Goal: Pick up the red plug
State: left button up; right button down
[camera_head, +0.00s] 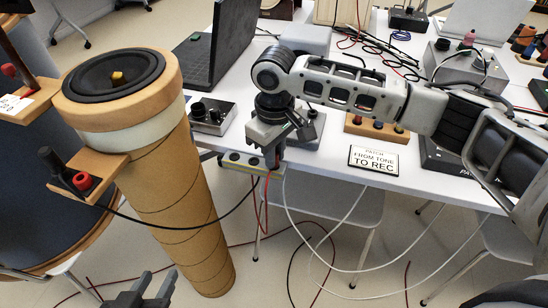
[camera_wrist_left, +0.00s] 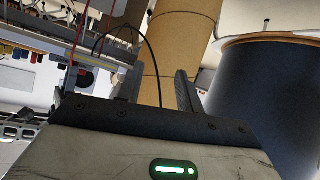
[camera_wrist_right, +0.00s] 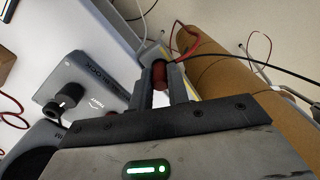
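The red plug (camera_wrist_right: 159,76) lies between the two fingers of my right gripper (camera_wrist_right: 165,92) in the right wrist view, with a red lead beside it. The fingers are close together and appear shut on it. In the head view my right gripper (camera_head: 270,152) is at the table's front edge, by a grey bar with a yellow stripe (camera_head: 238,161); it mostly hides the plug there. I cannot tell whether the plug is seated in the bar. My left gripper (camera_head: 142,290) is low at the bottom of the head view, open and empty; its fingers stand wide apart in the left wrist view (camera_wrist_left: 158,92).
A tall cardboard tube with a speaker on top (camera_head: 180,215) stands left of the bar. A side block carries a red post (camera_head: 82,181) and a black lead. The table holds a laptop (camera_head: 215,45), a small grey box (camera_head: 212,115) and a sign (camera_head: 373,160). Loose leads hang below.

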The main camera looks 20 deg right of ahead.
pick_arm(q)
jog(key=shift+f, duration=0.15)
pick_arm(e)
jog(key=shift+r, duration=0.55)
notch_tip(320, 180, up, 3)
jog(key=shift+f+p, duration=0.2)
jog(key=shift+p, duration=0.25)
pick_arm(q)
jog(key=shift+a+r+p, duration=0.1)
jog(key=shift+r+p, duration=0.65)
jog(key=shift+p, duration=0.5)
pick_arm(e)
jog(key=s+d+r, duration=0.2)
jog(key=s+r, duration=0.7)
jog(key=s, duration=0.4)
jog(key=shift+s+d+r, duration=0.15)
jog(key=shift+s+d, duration=0.15)
jog(key=shift+s, duration=0.1)
